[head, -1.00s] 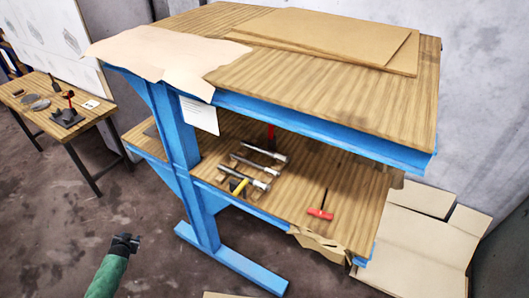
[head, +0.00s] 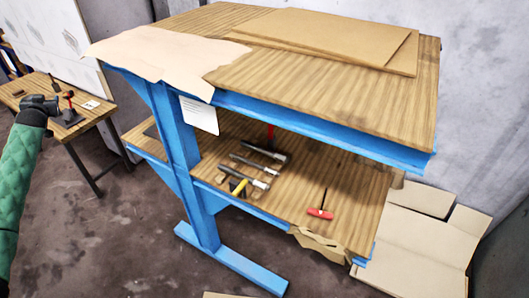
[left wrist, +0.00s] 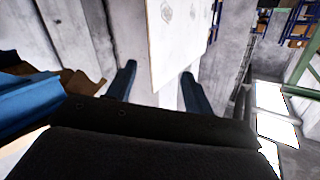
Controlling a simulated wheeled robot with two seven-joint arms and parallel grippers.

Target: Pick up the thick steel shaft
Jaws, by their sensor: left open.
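Several steel shafts lie side by side on the lower shelf of the blue workbench: a far one (head: 265,151), a middle one (head: 254,165) and a near one (head: 256,180). The far and near ones look thicker than the middle one; I cannot tell for sure which is the thick shaft. My left gripper (head: 50,103) is raised at the left of the head view, well apart from the shelf and in front of the side table. In the left wrist view its two fingers (left wrist: 157,88) stand apart with nothing between them. My right gripper is not in view.
The workbench top (head: 340,110) overhangs the lower shelf (head: 290,190). A red-handled tool (head: 320,213) lies to the right. The side table (head: 88,122) is at left. Cardboard (head: 415,235) lies at right.

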